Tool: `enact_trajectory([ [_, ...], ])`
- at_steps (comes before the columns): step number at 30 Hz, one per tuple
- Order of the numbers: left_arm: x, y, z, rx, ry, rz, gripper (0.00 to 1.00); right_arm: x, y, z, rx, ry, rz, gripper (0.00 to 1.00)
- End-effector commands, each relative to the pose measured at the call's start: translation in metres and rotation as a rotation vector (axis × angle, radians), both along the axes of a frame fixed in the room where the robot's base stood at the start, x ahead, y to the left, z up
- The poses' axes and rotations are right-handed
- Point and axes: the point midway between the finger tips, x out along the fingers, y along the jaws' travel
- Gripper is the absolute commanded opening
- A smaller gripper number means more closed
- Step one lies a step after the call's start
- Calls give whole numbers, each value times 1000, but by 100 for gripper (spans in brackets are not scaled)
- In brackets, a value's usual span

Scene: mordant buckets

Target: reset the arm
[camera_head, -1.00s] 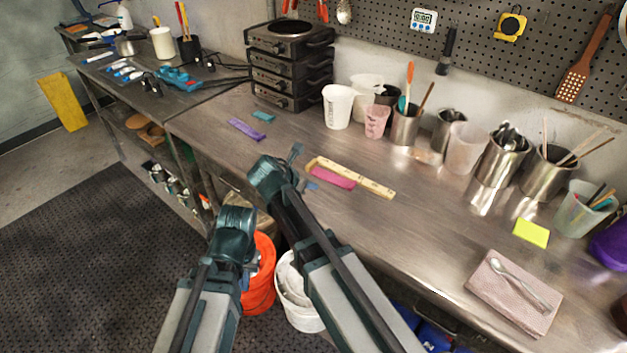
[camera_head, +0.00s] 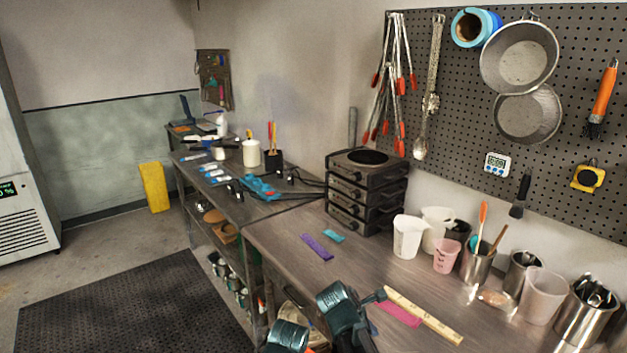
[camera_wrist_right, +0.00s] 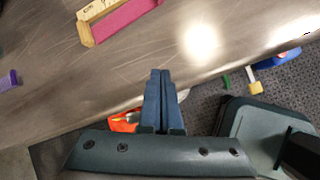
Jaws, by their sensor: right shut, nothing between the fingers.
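My right gripper (camera_head: 376,297) is at the bottom of the head view, near the front edge of the worktable (camera_head: 290,235). In the right wrist view, its two blue fingers (camera_wrist_right: 158,100) are together and empty, at the table's edge. Part of an orange bucket (camera_wrist_right: 122,124) shows below them, mostly hidden. My left arm's wrist shows at the bottom of the head view, left of the right one; its gripper fingers do not show.
A wooden ruler (camera_head: 424,316) and a pink strip (camera_head: 397,313) lie beside the right gripper. Cups (camera_head: 408,237) and metal pots (camera_head: 586,314) stand along the wall. A stacked black unit (camera_head: 366,192) is farther back. The floor mat (camera_head: 130,312) at left is clear.

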Motion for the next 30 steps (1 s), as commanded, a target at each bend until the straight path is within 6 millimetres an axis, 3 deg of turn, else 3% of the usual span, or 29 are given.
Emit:
enact_trajectory([
  [1,0,0,0,0,0,0,0,-15,-8,-6,84,-35,-130,0],
  [6,0,0,0,0,0,0,0,-52,-15,-25,361,-144,-614,0],
  [15,0,0,0,0,0,0,0,-89,-12,-37,613,-221,-1207,0],
  [24,0,0,0,0,0,0,0,-113,-6,-40,728,-240,-1612,0],
  [30,0,0,0,0,0,0,0,-126,31,-40,682,-200,-1534,0],
])
